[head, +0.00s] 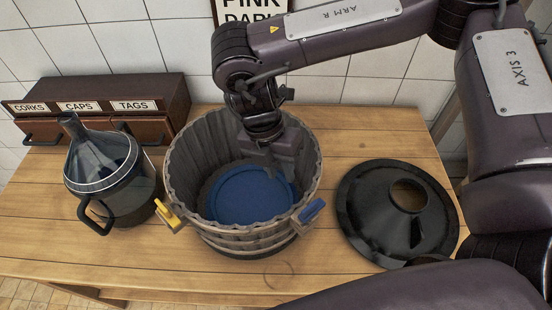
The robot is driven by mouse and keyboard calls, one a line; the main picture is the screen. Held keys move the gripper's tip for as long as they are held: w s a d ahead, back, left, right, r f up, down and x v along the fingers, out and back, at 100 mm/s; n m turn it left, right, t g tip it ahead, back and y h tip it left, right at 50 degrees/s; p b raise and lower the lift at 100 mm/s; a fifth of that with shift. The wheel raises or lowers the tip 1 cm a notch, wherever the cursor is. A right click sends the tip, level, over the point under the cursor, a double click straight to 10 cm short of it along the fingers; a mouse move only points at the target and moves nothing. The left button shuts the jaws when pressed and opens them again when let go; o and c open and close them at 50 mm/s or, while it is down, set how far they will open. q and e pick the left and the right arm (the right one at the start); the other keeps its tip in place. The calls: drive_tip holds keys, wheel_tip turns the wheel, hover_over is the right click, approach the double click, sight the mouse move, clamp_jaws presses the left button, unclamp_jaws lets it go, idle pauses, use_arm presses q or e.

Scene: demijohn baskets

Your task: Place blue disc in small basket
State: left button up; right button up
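A round wooden slatted basket (185,150) stands on the table, the only basket in view. The blue disc (240,200) lies low inside it, looking flat, with its right edge partly covered by my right gripper. My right gripper (278,178) reaches down into the basket at the back right, over or against the disc's edge. Its fingertips are dark and small here, so I cannot tell whether they are apart, shut or touching the disc. My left gripper is not in view.
A black cone-shaped piece with a hole (365,210) lies to the right. A labelled drawer cabinet (110,92) stands behind. Yellow (168,214) and blue (312,210) tabs stick out from the basket.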

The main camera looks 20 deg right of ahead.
drive_tip(key=shift+v, duration=1.75)
